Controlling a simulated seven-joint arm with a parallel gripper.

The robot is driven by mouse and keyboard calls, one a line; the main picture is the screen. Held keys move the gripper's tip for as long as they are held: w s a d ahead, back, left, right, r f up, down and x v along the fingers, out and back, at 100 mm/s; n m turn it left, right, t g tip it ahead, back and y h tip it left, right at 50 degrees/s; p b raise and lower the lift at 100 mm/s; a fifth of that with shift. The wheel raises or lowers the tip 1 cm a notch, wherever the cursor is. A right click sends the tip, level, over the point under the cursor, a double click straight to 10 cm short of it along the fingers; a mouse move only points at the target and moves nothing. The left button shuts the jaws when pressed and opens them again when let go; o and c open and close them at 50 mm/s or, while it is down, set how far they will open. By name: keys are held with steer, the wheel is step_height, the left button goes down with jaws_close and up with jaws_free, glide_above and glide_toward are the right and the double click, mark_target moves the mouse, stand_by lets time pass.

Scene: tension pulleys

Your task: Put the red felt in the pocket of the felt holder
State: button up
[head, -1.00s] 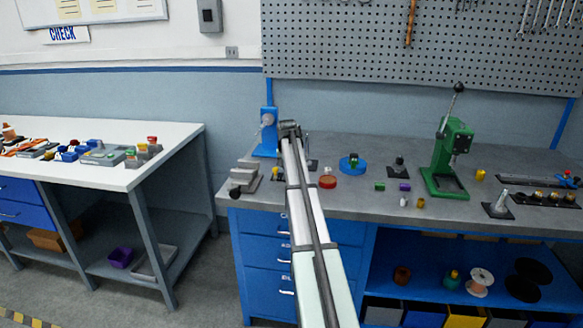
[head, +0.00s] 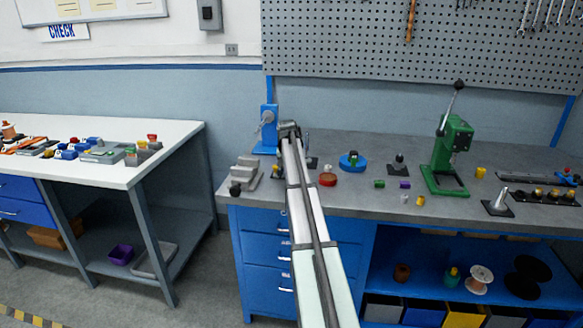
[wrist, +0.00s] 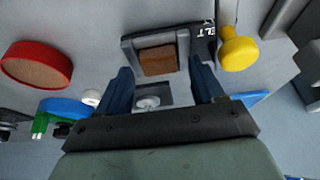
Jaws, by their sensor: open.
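In the wrist view, a reddish-brown block (wrist: 158,60), which looks like the red felt, sits inside a grey U-shaped frame, the felt holder (wrist: 129,50). Part of a label reading "ELT" shows at the holder's right side. The block appears to be within the holder's pocket; how deep it sits I cannot tell. My gripper (wrist: 160,68) is open, its two dark blue fingers apart, one toward each side of the holder, with a visible gap to the block. In the head view my arm hides the gripper, the felt and most of the holder.
A yellow knob (wrist: 237,50) stands close to the right finger. A red round tray (wrist: 37,62) and a blue disc (wrist: 65,107) are to the left. In the head view, a green press (head: 447,160) stands to the right and a blue stand (head: 268,130) just behind my arm's end.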

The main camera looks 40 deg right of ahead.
steer(key=shift+r, duration=0.5)
steer(key=v, duration=1.2)
steer(key=shift+r, duration=0.1)
steer(key=shift+c, duration=0.2)
stand_by(0.3)
